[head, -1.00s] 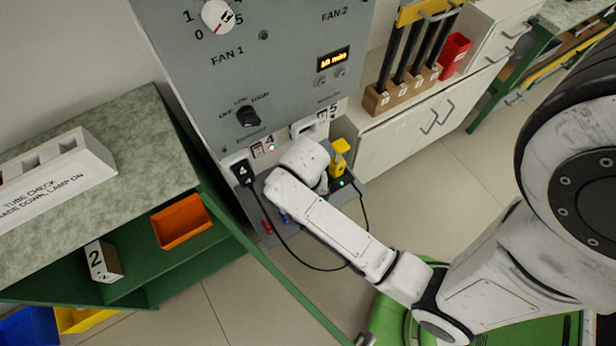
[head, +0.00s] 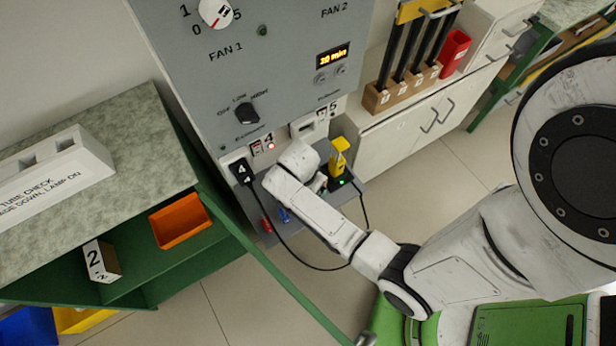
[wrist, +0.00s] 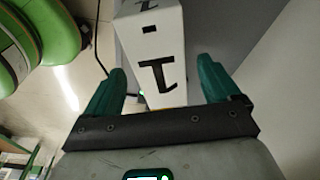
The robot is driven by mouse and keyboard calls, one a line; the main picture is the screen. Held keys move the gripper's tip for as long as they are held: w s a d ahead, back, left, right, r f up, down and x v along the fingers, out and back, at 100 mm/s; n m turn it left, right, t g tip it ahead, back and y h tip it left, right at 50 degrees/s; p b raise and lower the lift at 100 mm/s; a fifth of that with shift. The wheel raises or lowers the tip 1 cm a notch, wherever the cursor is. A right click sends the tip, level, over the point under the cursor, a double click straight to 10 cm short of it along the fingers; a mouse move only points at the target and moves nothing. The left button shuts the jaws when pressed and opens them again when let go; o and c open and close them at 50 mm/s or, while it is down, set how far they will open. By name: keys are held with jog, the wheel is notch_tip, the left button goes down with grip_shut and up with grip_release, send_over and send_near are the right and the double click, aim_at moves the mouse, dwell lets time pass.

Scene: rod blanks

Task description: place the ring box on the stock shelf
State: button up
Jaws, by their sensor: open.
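A white box marked 1 (wrist: 150,45) stands between the two green fingers of my gripper (wrist: 161,82) in the wrist view. The fingers are open, one on each side, with a visible gap at least on the right. I cannot tell whether this is the ring box. A similar white box marked 2 (head: 101,261) stands on the green shelf (head: 150,270) at the left. I cannot tell whether that is the stock shelf.
An orange bin (head: 181,222) sits on the green shelf beside box 2. A black cable (head: 290,245) loops below the ledge from a plug marked 4 (head: 242,170). A yellow and black device (head: 338,160) stands close to my wrist. Floor right of the cable is clear.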

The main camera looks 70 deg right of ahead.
jog(key=shift+d+f, duration=0.2)
jog(key=shift+f, duration=0.95)
jog(key=shift+d+f, duration=0.15)
jog(key=shift+f, duration=1)
jog(key=c, duration=1.3)
jog(key=shift+r, duration=0.5)
notch_tip(320, 180, up, 2)
jog(key=shift+r, duration=0.1)
jog(key=s+a+r, duration=0.2)
jog(key=s+r, duration=0.1)
jog(key=s, duration=0.1)
jog(key=s+a+r, duration=0.2)
jog(key=s+r, duration=0.1)
jog(key=s, duration=0.1)
jog(key=s+a+r, duration=0.2)
jog(key=s+r, duration=0.1)
jog(key=s, duration=0.1)
jog(key=shift+s+r, duration=0.4)
